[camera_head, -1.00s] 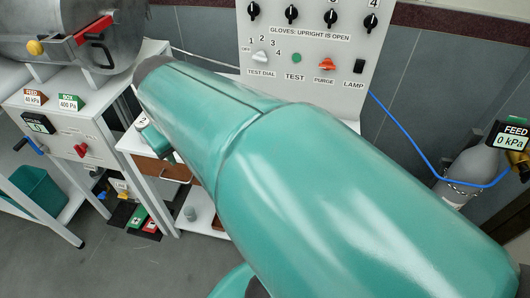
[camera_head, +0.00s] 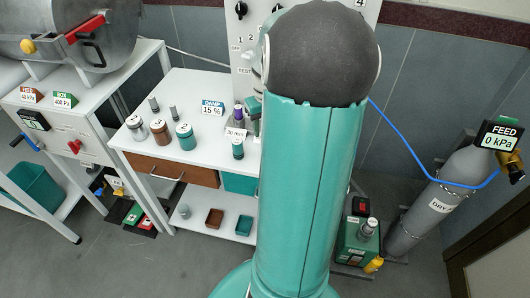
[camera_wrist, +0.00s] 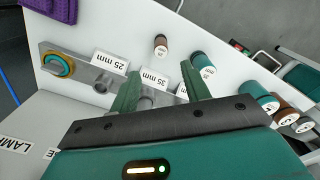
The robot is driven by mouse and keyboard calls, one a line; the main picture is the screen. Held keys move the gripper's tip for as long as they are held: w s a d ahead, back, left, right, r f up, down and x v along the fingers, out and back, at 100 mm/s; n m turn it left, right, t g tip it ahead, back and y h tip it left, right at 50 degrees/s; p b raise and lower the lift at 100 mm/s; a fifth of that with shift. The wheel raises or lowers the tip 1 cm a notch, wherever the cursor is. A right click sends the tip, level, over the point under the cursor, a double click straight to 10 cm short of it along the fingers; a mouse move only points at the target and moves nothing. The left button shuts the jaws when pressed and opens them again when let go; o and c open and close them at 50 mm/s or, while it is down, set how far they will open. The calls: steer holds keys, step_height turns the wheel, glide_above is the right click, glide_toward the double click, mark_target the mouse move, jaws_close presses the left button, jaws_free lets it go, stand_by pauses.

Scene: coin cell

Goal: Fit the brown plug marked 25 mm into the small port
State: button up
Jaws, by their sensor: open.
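My gripper (camera_wrist: 160,68) is open and empty in the wrist view. Its two green fingers are spread above the white bench. A small brown plug (camera_wrist: 160,45) stands on the bench beyond the fingertips, apart from them; its label is too small to read. A round port (camera_wrist: 103,85) shows by the 25 mm label. My left finger partly hides the bar near the 35 mm label. In the head view, my arm hides the brown plug and most of the gripper.
A teal plug (camera_wrist: 203,65) stands near the right finger; it also shows in the head view (camera_head: 237,149). Jars, including a brown one (camera_head: 160,132), stand at the bench's left. A teal and orange ring (camera_wrist: 57,64) sits at the bar's end. A purple cloth-like item (camera_wrist: 50,15) lies nearby.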

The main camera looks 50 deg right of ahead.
step_height(320, 180, down, 10)
steer(key=shift+a+r, duration=0.15)
steer(key=shift+r, duration=0.05)
jaws_close()
stand_by(0.4)
